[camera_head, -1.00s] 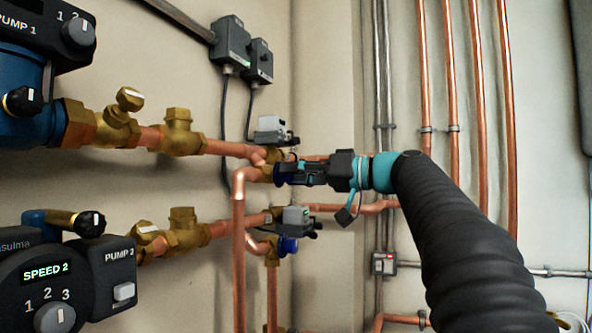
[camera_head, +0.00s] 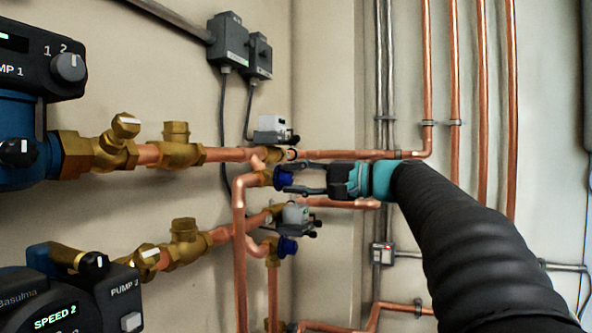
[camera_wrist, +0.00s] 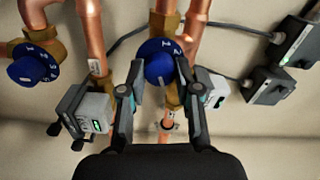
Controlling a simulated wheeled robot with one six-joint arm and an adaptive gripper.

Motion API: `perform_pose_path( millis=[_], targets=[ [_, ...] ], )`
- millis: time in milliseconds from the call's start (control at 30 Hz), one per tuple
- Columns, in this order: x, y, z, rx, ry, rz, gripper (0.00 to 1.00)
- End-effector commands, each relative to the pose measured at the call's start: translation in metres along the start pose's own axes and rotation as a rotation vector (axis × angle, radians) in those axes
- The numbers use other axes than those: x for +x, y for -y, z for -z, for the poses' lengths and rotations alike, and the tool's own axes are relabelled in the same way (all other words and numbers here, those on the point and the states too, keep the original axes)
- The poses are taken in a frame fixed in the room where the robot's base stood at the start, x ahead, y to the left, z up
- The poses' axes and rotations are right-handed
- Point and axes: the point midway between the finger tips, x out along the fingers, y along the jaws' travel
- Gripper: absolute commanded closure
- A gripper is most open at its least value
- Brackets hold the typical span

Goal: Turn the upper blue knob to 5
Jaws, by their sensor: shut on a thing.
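The upper blue knob (camera_head: 282,178) sits on a brass valve on the upper copper line. In the wrist view the upper knob (camera_wrist: 157,60) is between the two fingers of my gripper (camera_wrist: 160,74), with numbers on its face partly visible. My gripper (camera_head: 292,179) is shut on this knob, one finger on each side; in the head view the fingers lie above and below it. I cannot read the knob's setting surely. The lower blue knob (camera_head: 288,246) is below, untouched; it also shows at the left of the wrist view (camera_wrist: 34,66).
Grey actuator boxes sit by the valves, an upper one (camera_head: 271,128) and a lower one (camera_head: 296,214). Copper pipes (camera_head: 239,230) run close around the knobs. Two grey wall boxes (camera_head: 229,42) hang above. Pump 2 (camera_head: 75,300) is at lower left. Wall space right of the knobs holds vertical pipes.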

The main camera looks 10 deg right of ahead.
Motion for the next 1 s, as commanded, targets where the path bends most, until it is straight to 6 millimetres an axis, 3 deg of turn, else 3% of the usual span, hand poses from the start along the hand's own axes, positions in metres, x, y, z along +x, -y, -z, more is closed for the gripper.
perform_pose_path(
  millis=[400,933,967,1000],
  targets=[
    [-0.0001,0.0009,0.0005,0.179,-0.001,0.001,1.0],
    [0.0,-0.0003,0.0004,0.201,-0.001,0.001,1.0],
    [0.0,-0.0003,0.0004,0.201,-0.001,0.001,0.63],
    [0.0,-0.0003,0.0004,0.201,-0.001,0.001,0.53]
  ],
)
